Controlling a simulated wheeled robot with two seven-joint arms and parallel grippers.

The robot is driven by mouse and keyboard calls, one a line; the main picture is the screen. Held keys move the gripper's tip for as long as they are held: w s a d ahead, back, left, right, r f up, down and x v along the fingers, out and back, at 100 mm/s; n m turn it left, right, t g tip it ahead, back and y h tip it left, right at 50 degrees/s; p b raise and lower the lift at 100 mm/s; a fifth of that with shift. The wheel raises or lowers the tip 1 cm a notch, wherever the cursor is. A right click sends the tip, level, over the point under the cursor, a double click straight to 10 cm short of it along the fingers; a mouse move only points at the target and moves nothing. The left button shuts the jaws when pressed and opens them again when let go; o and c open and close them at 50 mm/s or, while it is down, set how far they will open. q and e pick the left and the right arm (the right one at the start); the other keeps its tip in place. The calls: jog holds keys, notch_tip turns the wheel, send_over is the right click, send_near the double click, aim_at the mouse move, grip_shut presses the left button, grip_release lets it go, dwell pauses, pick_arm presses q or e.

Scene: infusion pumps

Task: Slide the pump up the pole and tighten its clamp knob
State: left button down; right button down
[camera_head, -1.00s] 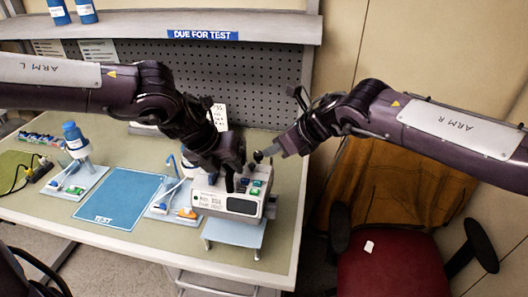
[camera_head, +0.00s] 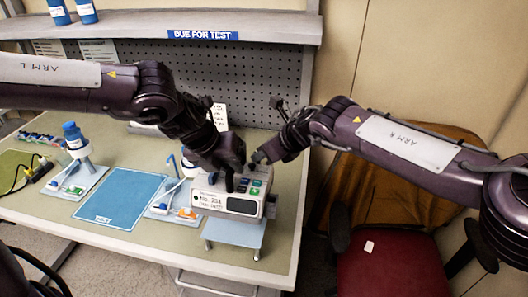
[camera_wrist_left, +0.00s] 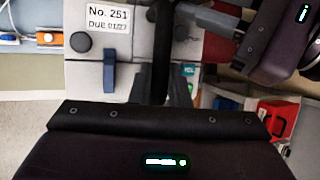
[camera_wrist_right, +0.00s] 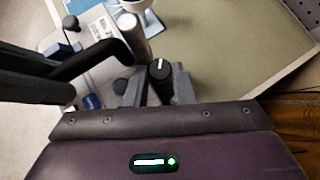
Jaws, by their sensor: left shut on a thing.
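The pump (camera_head: 226,204) is a white box with coloured buttons, above a light blue platform (camera_head: 236,233) near the bench's front right. Its label in the left wrist view (camera_wrist_left: 110,17) reads No. 251. My left gripper (camera_head: 232,184) is over its top, shut on the black handle bar (camera_wrist_left: 160,50). My right gripper (camera_head: 262,157) is at the pump's back right. In the right wrist view, its fingers are open on either side of a black clamp knob (camera_wrist_right: 159,70) with a white mark. A grey metal cylinder, seemingly the pole (camera_wrist_right: 132,33), stands beyond. Most of the pole is hidden in the head view.
A blue TEST mat (camera_head: 123,198) lies left of the pump. A shelf (camera_head: 170,27) and pegboard are behind. A red chair (camera_head: 385,270) is right of the bench.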

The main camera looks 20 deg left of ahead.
jog(key=shift+s+m+t+h, duration=0.15)
jog(key=shift+m+t+h, duration=0.35)
jog(key=shift+m+t, duration=0.95)
jog(key=shift+g, duration=0.25)
jog(key=c, duration=1.5)
grip_release()
jog(key=v, duration=1.2)
